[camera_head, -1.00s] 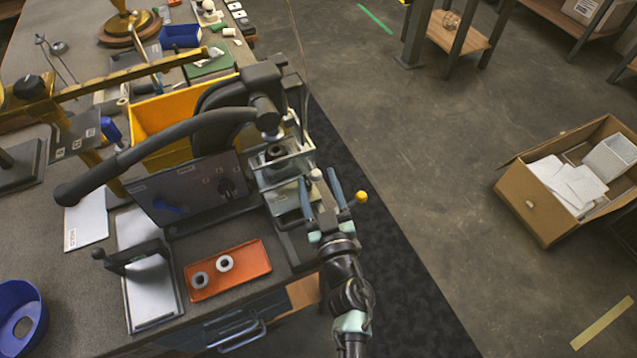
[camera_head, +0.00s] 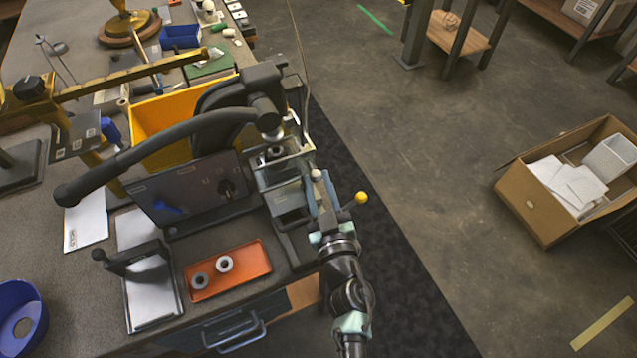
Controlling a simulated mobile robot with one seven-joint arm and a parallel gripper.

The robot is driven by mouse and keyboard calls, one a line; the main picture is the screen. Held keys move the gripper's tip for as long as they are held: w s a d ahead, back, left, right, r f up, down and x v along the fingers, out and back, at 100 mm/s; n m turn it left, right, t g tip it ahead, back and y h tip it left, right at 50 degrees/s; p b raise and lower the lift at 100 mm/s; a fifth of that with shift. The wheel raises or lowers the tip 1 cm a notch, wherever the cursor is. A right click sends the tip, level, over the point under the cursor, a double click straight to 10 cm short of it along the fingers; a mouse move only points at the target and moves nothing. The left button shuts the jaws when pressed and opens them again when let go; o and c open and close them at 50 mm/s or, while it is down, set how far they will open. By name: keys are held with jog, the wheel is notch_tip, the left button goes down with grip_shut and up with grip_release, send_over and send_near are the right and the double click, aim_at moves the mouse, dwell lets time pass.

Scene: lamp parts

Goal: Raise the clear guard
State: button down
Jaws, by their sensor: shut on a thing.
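The clear guard (camera_head: 284,190) is a see-through panel on the front of the grey press (camera_head: 262,88) at the table's right edge. It hangs low, below the press head. A small pale knob (camera_head: 316,174) shows at the guard's right side. My gripper (camera_head: 320,184) reaches up from the lower right, with its blue-grey fingers close together at this knob. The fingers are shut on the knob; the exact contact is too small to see. The guard's lower edge is partly hidden.
The press's long dark lever (camera_head: 150,148) reaches left over the table. An orange tray (camera_head: 250,264) with two grey rings lies in front. A yellow bin (camera_head: 165,115) stands behind. A yellow-tipped rod (camera_head: 361,198) sticks out right of my gripper. Floor on the right is free before the carton.

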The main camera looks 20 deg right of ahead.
dwell(0.8)
notch_tip(320, 180, up, 10)
jog(key=p, duration=1.1)
jog(key=shift+w+r, duration=0.15)
jog(key=shift+r, duration=0.05)
jog(key=c, duration=0.8)
grip_release()
jog(key=shift+c, duration=0.2)
jog(key=shift+o, duration=1.2)
jog(key=shift+f, duration=0.1)
jog(key=shift+s+f, duration=0.1)
jog(key=shift+s, duration=0.1)
